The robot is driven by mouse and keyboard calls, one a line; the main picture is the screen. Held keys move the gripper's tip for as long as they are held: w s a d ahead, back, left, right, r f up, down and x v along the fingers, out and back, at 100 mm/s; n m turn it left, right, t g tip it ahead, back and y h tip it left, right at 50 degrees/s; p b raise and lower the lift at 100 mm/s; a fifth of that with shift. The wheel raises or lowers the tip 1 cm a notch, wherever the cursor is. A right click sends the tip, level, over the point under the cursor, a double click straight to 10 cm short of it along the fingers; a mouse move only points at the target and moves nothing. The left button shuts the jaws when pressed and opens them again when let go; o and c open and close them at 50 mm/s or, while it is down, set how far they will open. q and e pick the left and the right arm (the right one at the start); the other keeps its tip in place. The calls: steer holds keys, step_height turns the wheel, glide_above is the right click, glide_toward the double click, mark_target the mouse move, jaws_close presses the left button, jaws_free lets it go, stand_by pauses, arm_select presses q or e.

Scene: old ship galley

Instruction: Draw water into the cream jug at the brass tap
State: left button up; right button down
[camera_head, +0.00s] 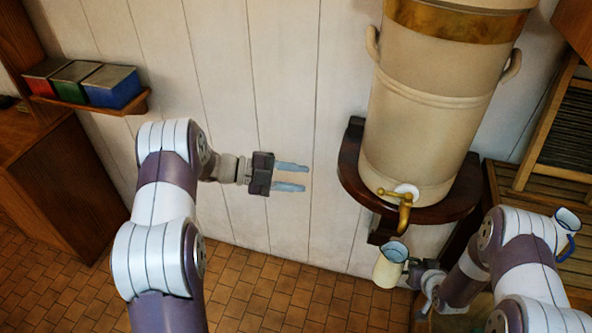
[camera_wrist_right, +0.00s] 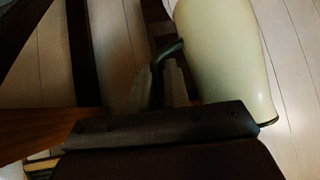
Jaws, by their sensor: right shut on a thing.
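The cream jug (camera_head: 389,266) hangs upright, slightly tilted, below and a little left of the brass tap (camera_head: 404,211). My right gripper (camera_head: 412,272) is shut on the jug's handle. In the right wrist view the jug (camera_wrist_right: 228,60) fills the upper right, with its dark handle between the fingers of my right gripper (camera_wrist_right: 165,80). The tap sits low on the front of a large cream water urn (camera_head: 425,130). No water stream shows. My left gripper (camera_head: 291,177) is open and empty, left of the urn in front of the wall.
The urn stands on a dark wooden wall shelf (camera_head: 350,172). A white mug with a blue handle (camera_head: 567,220) is at the right on a slatted rack. Red, green and blue tins (camera_head: 112,86) sit on a small shelf at upper left. Space between my arms is clear.

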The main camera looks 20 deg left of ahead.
steer(key=s+p, duration=0.1)
steer(key=s, duration=0.7)
steer(key=shift+p, duration=0.3)
stand_by(0.3)
